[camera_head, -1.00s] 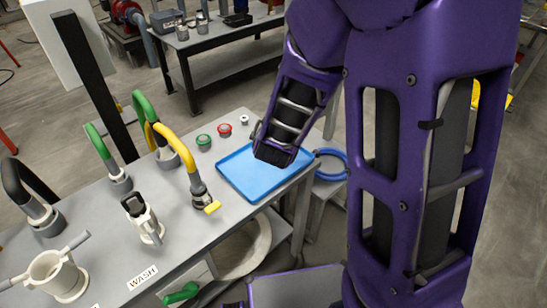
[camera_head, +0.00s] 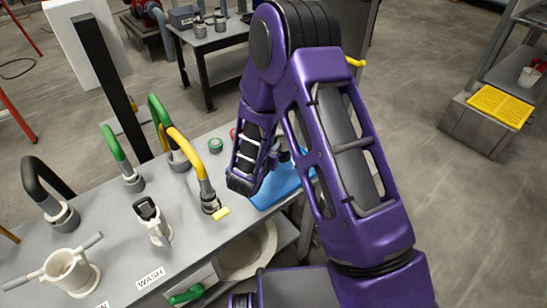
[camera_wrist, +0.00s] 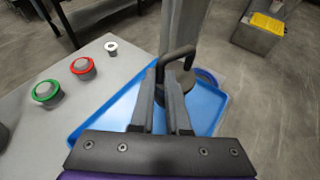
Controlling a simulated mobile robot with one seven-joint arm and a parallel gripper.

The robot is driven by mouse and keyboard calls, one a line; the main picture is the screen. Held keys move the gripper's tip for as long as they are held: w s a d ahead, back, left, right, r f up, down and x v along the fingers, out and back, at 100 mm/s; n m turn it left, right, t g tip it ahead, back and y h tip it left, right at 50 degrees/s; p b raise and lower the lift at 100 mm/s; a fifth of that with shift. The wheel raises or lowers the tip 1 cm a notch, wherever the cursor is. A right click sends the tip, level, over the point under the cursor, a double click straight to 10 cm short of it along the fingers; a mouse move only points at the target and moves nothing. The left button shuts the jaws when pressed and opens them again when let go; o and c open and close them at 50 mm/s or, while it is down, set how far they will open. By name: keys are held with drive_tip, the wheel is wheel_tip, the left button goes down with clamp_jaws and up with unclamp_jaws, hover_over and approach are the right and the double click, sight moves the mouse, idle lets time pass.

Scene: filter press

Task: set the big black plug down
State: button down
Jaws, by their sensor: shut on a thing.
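In the wrist view my gripper (camera_wrist: 163,78) is shut on the big black plug (camera_wrist: 178,53). The plug has a dark looped handle between the fingertips and a dark round body just beyond the right finger. It shows over the blue tray (camera_wrist: 88,128); I cannot tell whether it touches the tray. In the head view the blue tray (camera_head: 275,193) is partly covered by my arm, which also hides the plug.
Green-rimmed (camera_wrist: 46,92) and red-rimmed (camera_wrist: 83,67) caps and a small white ring (camera_wrist: 111,48) sit left of the tray. A grey post (camera_wrist: 186,20) rises behind the plug. Hooked handles, including a yellow one (camera_head: 187,150), crowd the table's left.

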drive_tip(key=shift+f, duration=2.1)
drive_tip(key=shift+f+b, duration=0.2)
drive_tip(key=shift+b, duration=0.2)
drive_tip(key=c, duration=0.9)
unclamp_jaws()
drive_tip(key=shift+r, duration=0.2)
drive_tip(key=shift+s+a+r+p, duration=0.1)
drive_tip(key=shift+s+p, duration=0.1)
drive_tip(key=shift+p, duration=0.1)
drive_tip(key=v, duration=1.1)
drive_tip(key=shift+s, duration=0.25)
